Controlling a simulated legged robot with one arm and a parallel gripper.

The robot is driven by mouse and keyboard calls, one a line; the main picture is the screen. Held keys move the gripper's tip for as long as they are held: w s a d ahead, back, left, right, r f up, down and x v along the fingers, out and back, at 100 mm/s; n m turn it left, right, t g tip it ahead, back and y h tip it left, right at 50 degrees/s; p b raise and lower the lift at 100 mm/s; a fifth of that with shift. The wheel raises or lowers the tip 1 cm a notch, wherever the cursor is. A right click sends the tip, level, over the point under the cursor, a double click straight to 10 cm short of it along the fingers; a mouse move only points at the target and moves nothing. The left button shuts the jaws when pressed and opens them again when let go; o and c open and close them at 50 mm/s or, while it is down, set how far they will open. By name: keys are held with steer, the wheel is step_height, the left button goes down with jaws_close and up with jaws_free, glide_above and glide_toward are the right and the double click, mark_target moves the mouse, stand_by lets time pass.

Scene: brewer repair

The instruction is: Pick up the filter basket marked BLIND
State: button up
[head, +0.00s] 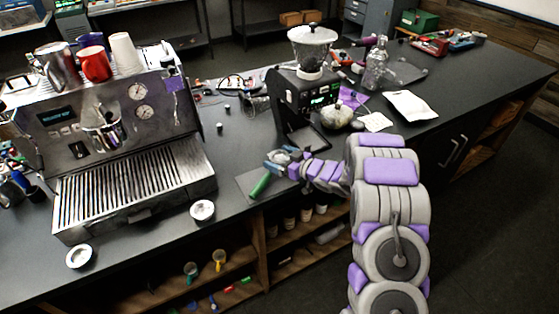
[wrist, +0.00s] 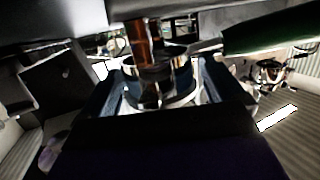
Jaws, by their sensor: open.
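One basket (head: 202,210) is by the right front corner of the espresso machine; the other basket (head: 79,256) is near the front edge at left. I cannot read a BLIND mark on either. My gripper (head: 279,158) is open, to the right of and apart from both. In the wrist view a shiny metal ring (wrist: 165,88) with a copper-coloured part shows between the jaws. I cannot tell whether they touch it.
A green handle (head: 260,186) lies near my gripper on a dark mat. The espresso machine (head: 130,185) fills the left. A grinder (head: 310,100) stands behind my gripper. The counter between the right basket and the green handle is clear.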

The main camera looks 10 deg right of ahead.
steer(key=shift+w+a, duration=0.15)
steer(key=c, duration=0.9)
